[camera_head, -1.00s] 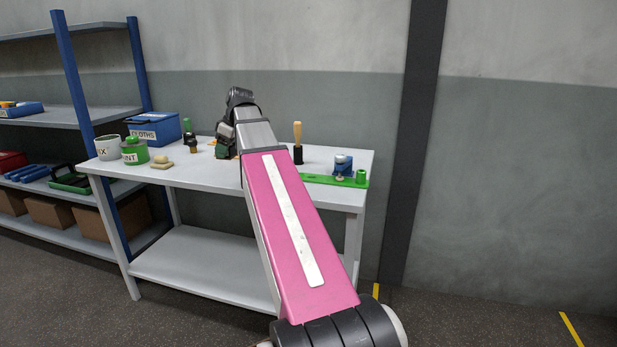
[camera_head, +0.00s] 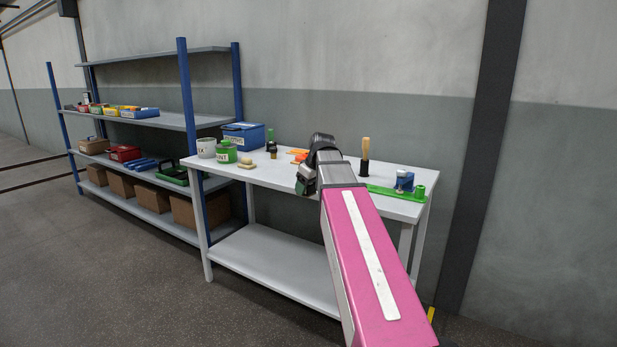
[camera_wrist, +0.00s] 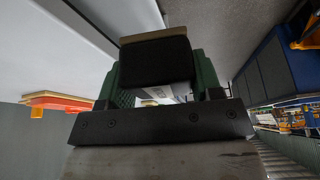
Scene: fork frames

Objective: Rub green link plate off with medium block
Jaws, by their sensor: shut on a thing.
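The green link plate (camera_head: 385,192) lies flat at the right end of the white table, with a raised green round end (camera_head: 420,192). A small blue piece (camera_head: 404,180) stands on or against it; I cannot tell which. My gripper (camera_head: 306,180) is over the table's front middle, to the left of the plate and apart from it. In the wrist view my gripper (camera_wrist: 157,82) has its green fingers shut on a black block (camera_wrist: 155,63) with a tan edge, which looks like the medium block. In the head view the block cannot be made out behind my arm.
A wooden-handled tool (camera_head: 365,155) stands behind the plate. A white pot (camera_head: 206,148), green tin (camera_head: 226,152), blue box (camera_head: 244,136) and tan block (camera_head: 246,163) are on the table's left. Orange pieces (camera_head: 297,153) lie behind my gripper. A shelf rack (camera_head: 160,120) stands left.

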